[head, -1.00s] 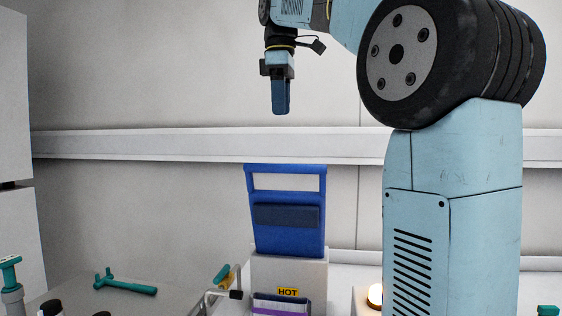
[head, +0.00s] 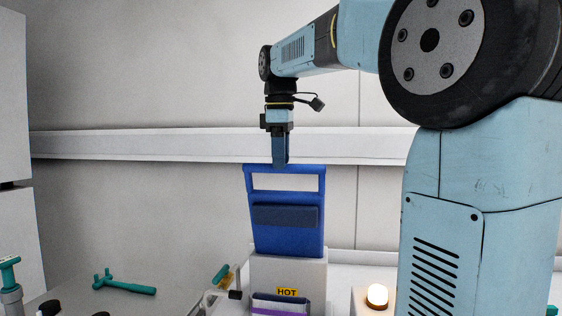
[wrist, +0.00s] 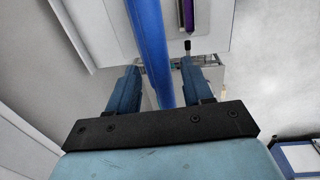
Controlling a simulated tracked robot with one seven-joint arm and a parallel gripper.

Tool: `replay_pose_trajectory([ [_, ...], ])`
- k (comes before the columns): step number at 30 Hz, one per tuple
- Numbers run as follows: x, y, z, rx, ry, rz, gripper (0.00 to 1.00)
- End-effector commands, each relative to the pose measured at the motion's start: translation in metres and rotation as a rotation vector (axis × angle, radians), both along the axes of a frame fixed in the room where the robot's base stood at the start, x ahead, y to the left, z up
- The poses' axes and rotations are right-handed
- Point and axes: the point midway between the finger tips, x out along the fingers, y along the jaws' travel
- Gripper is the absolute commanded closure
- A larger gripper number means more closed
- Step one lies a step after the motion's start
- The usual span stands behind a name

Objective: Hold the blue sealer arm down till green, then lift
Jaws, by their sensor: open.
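The blue sealer arm (head: 285,240) stands raised and nearly upright above a white housing with a yellow HOT label (head: 287,292). It has a cross bar along its top edge. My gripper (head: 280,163) points straight down at that bar, its fingertips at about bar height in the head view. In the wrist view the bar (wrist: 148,45) runs between my two open fingers (wrist: 160,72), with a gap on each side. No grip on the bar shows. A small lamp (head: 377,296) right of the sealer glows warm yellow-white, not green.
A teal T-shaped tool (head: 124,284) lies on the bench at left. A teal-topped fitting (head: 10,275) stands at the far left. A wall ledge (head: 140,145) runs behind.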

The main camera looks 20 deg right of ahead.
Motion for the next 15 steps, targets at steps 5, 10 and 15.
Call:
replay_pose_trajectory([
  [5,0.0007,-0.0005,-0.0119,0.0,0.001,0.0,0.5],
  [10,0.0008,-0.0005,-0.0141,0.0,0.001,0.0,0.5],
  [15,0.0009,-0.0004,-0.0139,0.0,0.001,0.0,0.52],
])
